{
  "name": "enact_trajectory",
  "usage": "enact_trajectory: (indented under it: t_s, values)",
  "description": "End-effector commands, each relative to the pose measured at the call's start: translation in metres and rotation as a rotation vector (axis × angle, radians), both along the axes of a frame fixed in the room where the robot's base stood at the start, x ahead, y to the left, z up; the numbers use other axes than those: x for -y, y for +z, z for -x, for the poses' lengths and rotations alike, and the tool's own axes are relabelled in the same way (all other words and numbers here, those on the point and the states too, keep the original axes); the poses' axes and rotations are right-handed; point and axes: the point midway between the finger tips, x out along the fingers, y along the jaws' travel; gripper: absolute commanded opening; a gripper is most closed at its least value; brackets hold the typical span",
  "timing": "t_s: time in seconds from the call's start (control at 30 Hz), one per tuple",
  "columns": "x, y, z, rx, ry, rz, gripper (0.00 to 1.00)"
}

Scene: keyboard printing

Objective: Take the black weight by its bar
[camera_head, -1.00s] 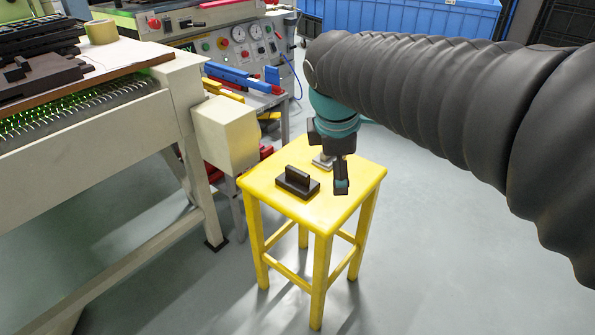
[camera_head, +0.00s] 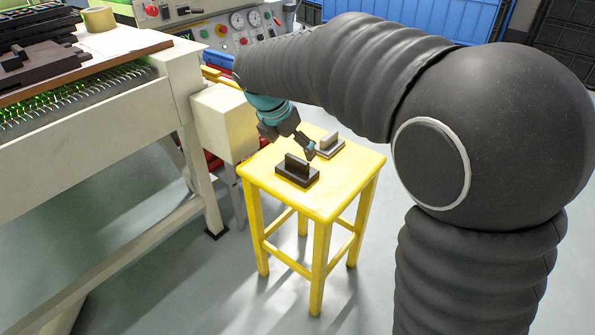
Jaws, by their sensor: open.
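The black weight (camera_head: 297,173) is a dark flat block with an upright bar along its top. It rests on the front left part of the yellow stool's seat (camera_head: 330,202). My gripper (camera_head: 308,150) is open and empty, just behind and slightly right of the weight's bar, with its fingers pointing down to the right. I cannot tell whether a finger touches the weight. A second, grey metal weight (camera_head: 330,148) with a similar bar sits behind and to the right on the same seat.
A beige machine table (camera_head: 120,120) with a bristled edge stands at the left. A beige box (camera_head: 225,123) juts out close to the stool's left side. A control panel with gauges (camera_head: 240,25) is behind.

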Motion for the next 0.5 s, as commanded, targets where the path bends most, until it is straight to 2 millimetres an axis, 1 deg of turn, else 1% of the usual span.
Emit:
enact_trajectory:
  t_s: [0.03,0.27,0.33,0.5]
  values:
    - [0.002,-0.006,-0.001,-0.002,-0.001,0.001,1.0]
    - [0.003,-0.015,-0.005,-0.001,0.0,-0.001,1.0]
    - [0.004,-0.02,-0.007,-0.001,0.0,0.0,1.0]
    - [0.007,-0.042,-0.017,-0.003,-0.002,0.001,1.0]
